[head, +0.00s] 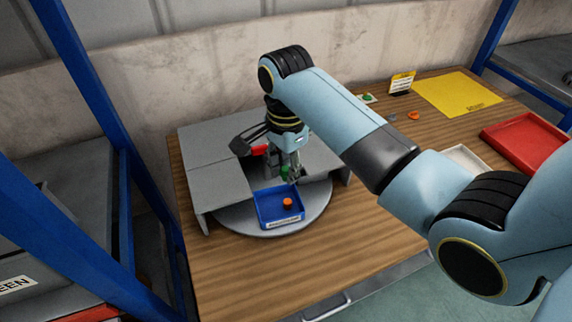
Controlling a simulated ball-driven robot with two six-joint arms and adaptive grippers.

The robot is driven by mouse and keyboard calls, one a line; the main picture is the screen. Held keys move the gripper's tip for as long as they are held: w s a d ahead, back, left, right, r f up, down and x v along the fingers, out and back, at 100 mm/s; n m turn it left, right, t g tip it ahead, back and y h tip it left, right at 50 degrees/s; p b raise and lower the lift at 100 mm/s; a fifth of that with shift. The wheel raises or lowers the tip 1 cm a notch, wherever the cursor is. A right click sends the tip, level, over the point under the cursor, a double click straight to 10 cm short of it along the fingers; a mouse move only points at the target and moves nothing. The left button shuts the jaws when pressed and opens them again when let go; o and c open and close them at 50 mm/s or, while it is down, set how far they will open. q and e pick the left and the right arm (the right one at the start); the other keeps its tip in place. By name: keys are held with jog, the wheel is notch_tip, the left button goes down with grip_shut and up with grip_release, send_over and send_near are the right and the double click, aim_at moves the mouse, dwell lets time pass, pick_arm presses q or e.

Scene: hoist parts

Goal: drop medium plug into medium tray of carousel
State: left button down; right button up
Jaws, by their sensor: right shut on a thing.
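A grey carousel disc (306,222) shows at the front opening of a grey cover. A blue tray (265,216) with a white label sits on it; the label is too small to read. A small orange plug (287,203) shows inside the blue tray. My right gripper (292,178) points down at the tray's back edge, just behind and above the orange plug. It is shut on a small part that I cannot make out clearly. Something green (284,172) shows by its fingers; I cannot tell whether it is held. My left gripper is out of view.
The grey cover (220,185) flanks the opening. Small orange parts (413,115), a yellow mat (458,94) and a red tray (525,143) lie at the right. The wooden table front (225,268) is clear. Blue posts stand left.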

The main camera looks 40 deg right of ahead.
aim_at(286, 168)
jog(key=o, duration=0.8)
jog(key=shift+r, duration=0.1)
notch_tip(286, 168, up, 7)
jog(key=shift+r, duration=0.2)
